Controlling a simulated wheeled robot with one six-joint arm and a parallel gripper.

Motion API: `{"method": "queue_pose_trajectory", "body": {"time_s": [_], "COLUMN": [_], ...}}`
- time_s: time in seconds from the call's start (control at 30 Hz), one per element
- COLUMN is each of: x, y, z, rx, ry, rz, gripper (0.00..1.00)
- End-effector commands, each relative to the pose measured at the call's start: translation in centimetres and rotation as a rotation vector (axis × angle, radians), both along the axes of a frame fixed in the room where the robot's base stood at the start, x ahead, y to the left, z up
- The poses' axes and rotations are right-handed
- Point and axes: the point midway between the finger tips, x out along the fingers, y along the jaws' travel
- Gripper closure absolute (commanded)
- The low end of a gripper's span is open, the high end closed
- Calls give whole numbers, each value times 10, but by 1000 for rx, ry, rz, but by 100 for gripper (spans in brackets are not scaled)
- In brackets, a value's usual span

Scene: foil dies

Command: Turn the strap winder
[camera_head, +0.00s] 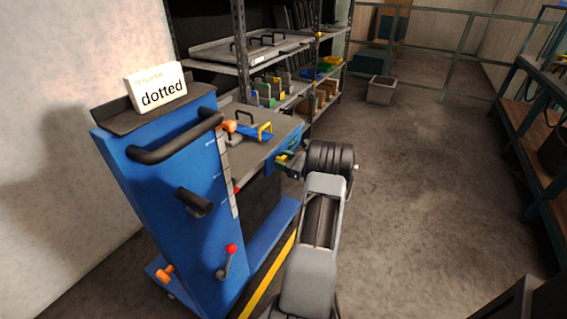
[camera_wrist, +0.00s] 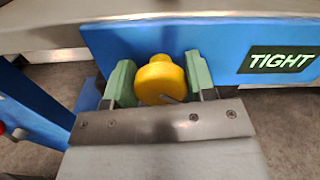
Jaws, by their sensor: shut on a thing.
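The strap winder is a yellow round knob (camera_wrist: 160,80) on a blue panel (camera_wrist: 215,55) at the edge of the cart. In the wrist view it sits between the two green-padded fingers of my gripper (camera_wrist: 158,82), which are shut on it. A dark mark shows on the knob's lower face. A "TIGHT" label (camera_wrist: 283,60) is on the panel to the right of the knob. In the head view my gripper (camera_head: 287,160) reaches the cart's blue side panel, and the knob is mostly hidden there.
Shelves (camera_head: 270,70) stand behind.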

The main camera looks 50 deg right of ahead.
Motion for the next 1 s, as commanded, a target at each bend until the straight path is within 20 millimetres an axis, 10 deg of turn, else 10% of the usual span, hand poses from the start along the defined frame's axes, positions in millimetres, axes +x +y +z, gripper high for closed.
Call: {"method": "queue_pose_trajectory", "body": {"time_s": [1.0], "x": [-1], "y": [4], "z": [-7], "rx": [-872], "ry": [-217], "rz": [0], "gripper": [73]}}
